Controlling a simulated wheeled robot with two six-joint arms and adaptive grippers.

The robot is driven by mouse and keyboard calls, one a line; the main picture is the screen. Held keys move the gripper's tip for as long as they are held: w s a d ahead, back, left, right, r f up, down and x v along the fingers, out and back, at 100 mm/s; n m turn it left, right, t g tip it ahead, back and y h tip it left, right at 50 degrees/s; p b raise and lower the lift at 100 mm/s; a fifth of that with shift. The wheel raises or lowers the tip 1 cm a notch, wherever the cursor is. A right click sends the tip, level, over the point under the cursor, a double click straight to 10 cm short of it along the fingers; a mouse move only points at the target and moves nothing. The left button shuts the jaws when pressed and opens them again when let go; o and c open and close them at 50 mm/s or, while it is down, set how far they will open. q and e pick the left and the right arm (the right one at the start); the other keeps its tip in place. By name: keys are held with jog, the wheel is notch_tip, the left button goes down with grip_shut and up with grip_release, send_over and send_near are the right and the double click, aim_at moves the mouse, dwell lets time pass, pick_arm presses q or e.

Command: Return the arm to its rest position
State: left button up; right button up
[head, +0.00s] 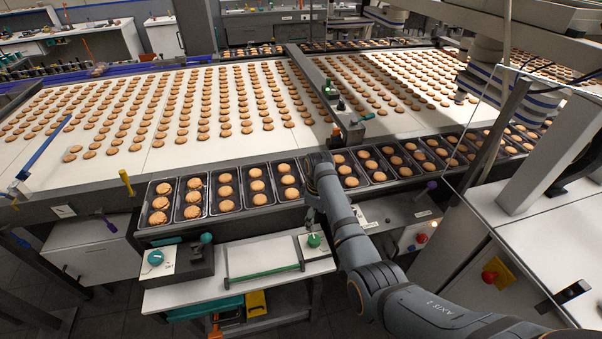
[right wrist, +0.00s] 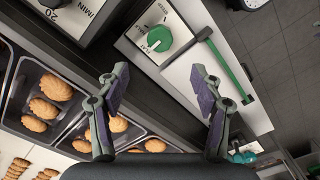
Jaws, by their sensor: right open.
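My right arm (head: 347,238) comes in from the lower right of the head view and reaches up to the row of trays. My right gripper (head: 313,213) points down in front of the trays, above the small box with a green knob (head: 314,240). In the right wrist view the right gripper (right wrist: 160,95) has its two fingers wide apart with nothing between them. Trays of biscuits lie beside it, including one tray (right wrist: 62,122) at the left. The green knob (right wrist: 158,38) shows beyond the fingers. My left gripper is not in view.
A white belt (head: 235,137) carries many rows of biscuits behind the trays. A white board (head: 262,255) and a box with a teal knob (head: 155,257) stand on the front shelf. A white cabinet (head: 545,235) with a red button (head: 490,276) stands at the right.

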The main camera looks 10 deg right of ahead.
jog(key=s+d+f+m+t, duration=0.1)
jog(key=s+d+f+m, duration=0.15)
jog(key=s, duration=0.45)
jog(key=s+d+f+m+t, duration=0.1)
jog(key=s+d+f+m, duration=0.2)
jog(key=s, duration=0.4)
jog(key=s+d+r+m+t, duration=0.1)
jog(key=s+r+m, duration=0.1)
jog(key=s+r, duration=0.35)
jog(key=s+d+r+m+t, duration=0.1)
jog(key=s+r, duration=0.1)
jog(key=s, duration=0.6)
notch_tip(320, 180, down, 27)
jog(key=s+d+g+h+b, duration=0.1)
jog(key=d+g+b, duration=0.1)
jog(key=b, duration=0.1)
jog(key=s+d+f+b, duration=0.1)
jog(key=s+f+b, duration=0.1)
jog(key=s+f, duration=1.8)
jog(key=shift+d+f+m+g, duration=0.25)
jog(key=shift+f+m+g, duration=0.05)
jog(key=shift+m+g, duration=0.1)
